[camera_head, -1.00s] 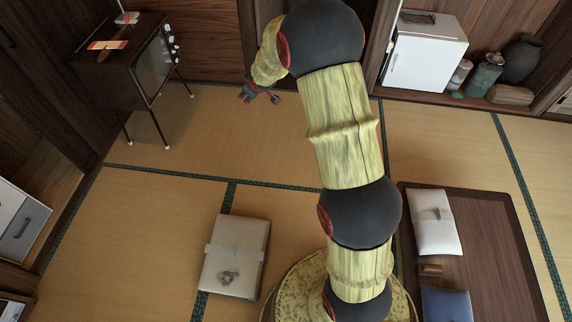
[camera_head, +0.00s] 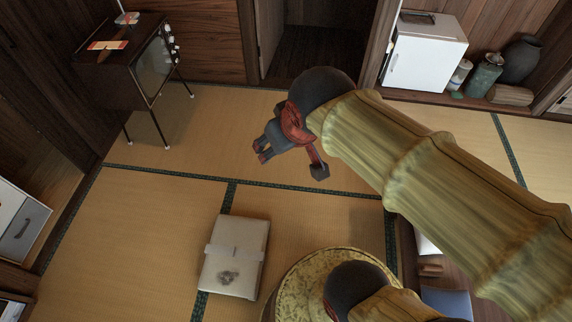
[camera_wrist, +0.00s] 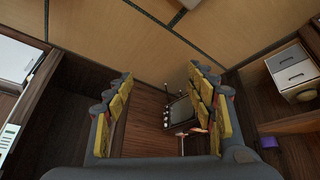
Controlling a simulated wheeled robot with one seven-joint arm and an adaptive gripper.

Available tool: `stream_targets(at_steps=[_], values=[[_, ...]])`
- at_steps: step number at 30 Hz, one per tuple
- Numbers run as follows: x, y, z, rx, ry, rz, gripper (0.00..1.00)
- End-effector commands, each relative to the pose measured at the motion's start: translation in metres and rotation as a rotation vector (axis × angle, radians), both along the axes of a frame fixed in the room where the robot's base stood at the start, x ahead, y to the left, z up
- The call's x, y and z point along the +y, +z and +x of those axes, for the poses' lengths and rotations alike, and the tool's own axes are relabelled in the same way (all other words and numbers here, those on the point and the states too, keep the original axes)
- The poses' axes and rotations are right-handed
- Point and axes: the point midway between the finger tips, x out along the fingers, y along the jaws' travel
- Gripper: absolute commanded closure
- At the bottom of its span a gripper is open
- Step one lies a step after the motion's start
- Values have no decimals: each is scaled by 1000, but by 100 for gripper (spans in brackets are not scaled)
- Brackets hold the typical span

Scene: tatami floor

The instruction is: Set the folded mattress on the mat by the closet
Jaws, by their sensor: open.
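A beige folded bundle with a pale band around it, which looks like the folded mattress (camera_head: 236,250), lies flat on the tatami in the lower middle of the head view. My gripper (camera_head: 291,163) is above the floor, up and to the right of the bundle and apart from it. Its fingers are spread with nothing between them, also in the wrist view (camera_wrist: 160,78). A dark doorway (camera_head: 315,55), perhaps the closet, stands at the back. I cannot make out a separate mat beside it.
A television on thin legs (camera_head: 153,62) stands at the back left. A small white fridge (camera_head: 425,58) and jars sit on a shelf at the back right. My arm hides most of a low table at the right. The tatami (camera_head: 130,220) left of the bundle is clear.

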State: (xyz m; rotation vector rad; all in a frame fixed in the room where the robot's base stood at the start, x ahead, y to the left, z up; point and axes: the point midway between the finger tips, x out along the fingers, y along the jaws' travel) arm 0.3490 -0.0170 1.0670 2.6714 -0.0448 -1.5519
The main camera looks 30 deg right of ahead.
Motion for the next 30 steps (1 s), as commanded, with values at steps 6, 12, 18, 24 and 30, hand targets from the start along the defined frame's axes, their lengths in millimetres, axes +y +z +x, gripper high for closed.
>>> stream_targets(at_steps=[6,12,18,24,30], values=[[15,-7,-49,21,-2,53,45],[18,-10,-55,28,-2,60,45],[17,-7,-54,27,-2,60,45],[17,18,-54,26,-2,60,45],[17,30,-54,26,-2,59,45]])
